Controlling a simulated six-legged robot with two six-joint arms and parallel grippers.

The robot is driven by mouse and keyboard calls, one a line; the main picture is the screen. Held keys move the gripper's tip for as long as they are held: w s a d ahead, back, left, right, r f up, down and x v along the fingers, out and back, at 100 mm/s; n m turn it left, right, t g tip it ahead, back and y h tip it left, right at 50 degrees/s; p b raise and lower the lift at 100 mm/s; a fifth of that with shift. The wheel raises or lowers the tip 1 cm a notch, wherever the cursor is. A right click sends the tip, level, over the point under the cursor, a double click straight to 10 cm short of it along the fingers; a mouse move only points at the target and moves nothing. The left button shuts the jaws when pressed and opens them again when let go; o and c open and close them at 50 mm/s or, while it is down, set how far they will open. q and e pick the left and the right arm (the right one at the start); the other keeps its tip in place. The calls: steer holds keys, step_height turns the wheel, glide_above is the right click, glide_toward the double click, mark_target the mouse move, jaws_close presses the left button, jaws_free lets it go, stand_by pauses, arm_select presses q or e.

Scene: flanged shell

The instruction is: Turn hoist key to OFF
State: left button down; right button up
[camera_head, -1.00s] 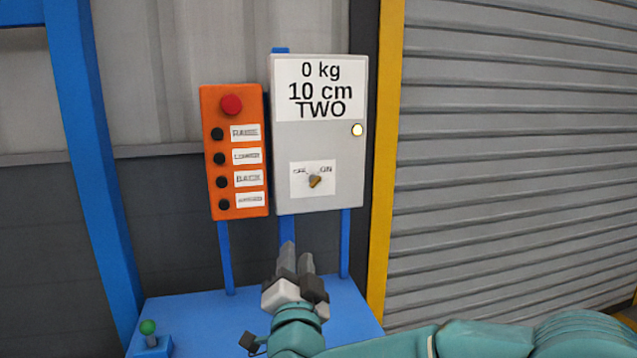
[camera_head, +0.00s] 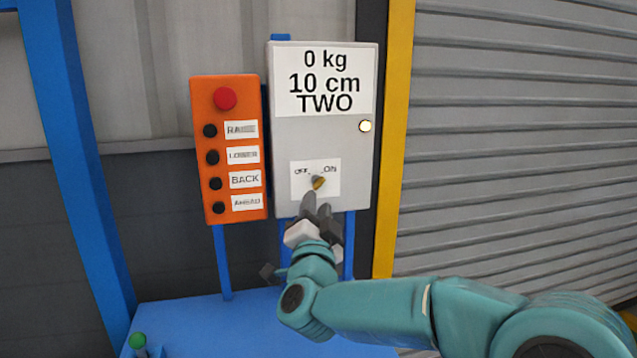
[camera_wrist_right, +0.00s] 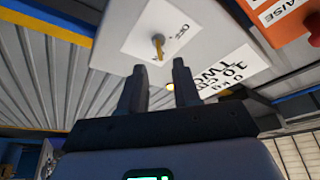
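The hoist key (camera_head: 318,183) is a small brass-coloured key on a white OFF/ON label (camera_head: 330,166), low on the grey control box (camera_head: 357,185). Its tip points to the ON side in the head view. The key also shows in the right wrist view (camera_wrist_right: 157,46), beyond the fingertips. My right gripper (camera_head: 317,203) is just below the key, apart from it. Its two fingers (camera_wrist_right: 157,75) are spread with nothing between them. My left gripper is in no view.
An orange button panel (camera_head: 236,215) with a red button (camera_head: 225,98) and several black buttons stands left of the box. A lit lamp (camera_head: 365,126) is on the box. A blue table (camera_head: 200,318) with a green-topped knob (camera_head: 137,341) lies below. A yellow post (camera_head: 394,140) stands right.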

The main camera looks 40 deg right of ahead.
mark_target(319, 187)
steer(key=p+x, duration=0.1)
steer(key=x, duration=0.5)
steer(key=shift+w+d+r, duration=0.1)
steer(key=shift+w+d, duration=0.1)
steer(key=shift+d, duration=0.15)
jaws_close()
